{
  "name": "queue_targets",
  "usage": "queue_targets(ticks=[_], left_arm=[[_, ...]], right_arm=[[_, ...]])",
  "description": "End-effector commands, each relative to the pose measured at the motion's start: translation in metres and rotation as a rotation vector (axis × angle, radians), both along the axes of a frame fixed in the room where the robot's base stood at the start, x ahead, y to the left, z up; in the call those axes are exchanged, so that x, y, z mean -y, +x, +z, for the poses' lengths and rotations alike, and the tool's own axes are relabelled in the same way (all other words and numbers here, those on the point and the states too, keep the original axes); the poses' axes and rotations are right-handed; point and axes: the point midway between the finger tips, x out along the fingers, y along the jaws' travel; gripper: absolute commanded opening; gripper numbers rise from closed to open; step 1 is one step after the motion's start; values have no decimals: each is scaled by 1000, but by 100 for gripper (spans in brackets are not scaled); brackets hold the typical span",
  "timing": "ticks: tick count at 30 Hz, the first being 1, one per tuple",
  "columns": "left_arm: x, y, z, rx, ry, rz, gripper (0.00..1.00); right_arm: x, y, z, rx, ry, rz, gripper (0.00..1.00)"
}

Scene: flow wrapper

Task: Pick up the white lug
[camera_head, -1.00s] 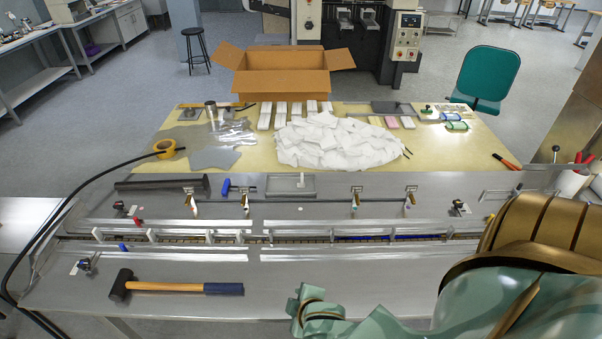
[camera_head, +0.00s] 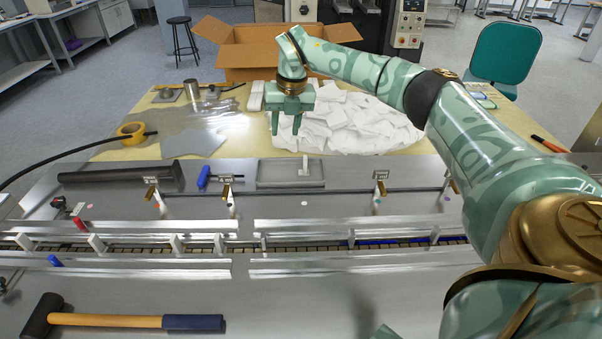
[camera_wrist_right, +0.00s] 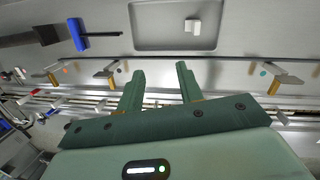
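The white lug (camera_head: 305,167) is a small white upright piece standing in a shallow grey tray (camera_head: 262,183) on the metal machine top. In the right wrist view the lug (camera_wrist_right: 193,26) is in the right part of the tray (camera_wrist_right: 142,40). My right gripper (camera_head: 287,136) points down in the air, up and left of the lug in the head view. In the wrist view its two fingers (camera_wrist_right: 159,72) are apart with nothing between them, and the lug lies beyond the fingertips, apart from them. My left gripper is not in view.
A blue-handled tool (camera_head: 204,177) and a dark cylinder (camera_head: 120,174) lie left of the tray. A rod with brackets (camera_head: 380,185) runs in front. A white pile (camera_head: 350,125) and a cardboard box (camera_head: 240,55) are behind. A hammer (camera_head: 120,321) lies at front left.

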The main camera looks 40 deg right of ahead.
Motion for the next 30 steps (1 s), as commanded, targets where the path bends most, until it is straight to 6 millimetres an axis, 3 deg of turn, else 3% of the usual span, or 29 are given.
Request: queue_targets(ticks=[1, 3, 6, 16, 26, 30], left_arm=[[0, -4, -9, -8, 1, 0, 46], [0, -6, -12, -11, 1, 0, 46], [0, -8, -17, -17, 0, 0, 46], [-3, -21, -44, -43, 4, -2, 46], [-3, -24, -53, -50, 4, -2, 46], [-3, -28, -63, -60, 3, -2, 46]], right_arm=[[22, -4, 4, -22, -40, -66, 36], [43, -12, 13, -49, -79, -138, 36], [56, -17, 9, -69, -101, -184, 36], [61, -11, -69, -71, -101, -184, 36], [62, -8, -96, -66, -100, -182, 36], [60, -9, -120, -69, -100, -180, 36]])
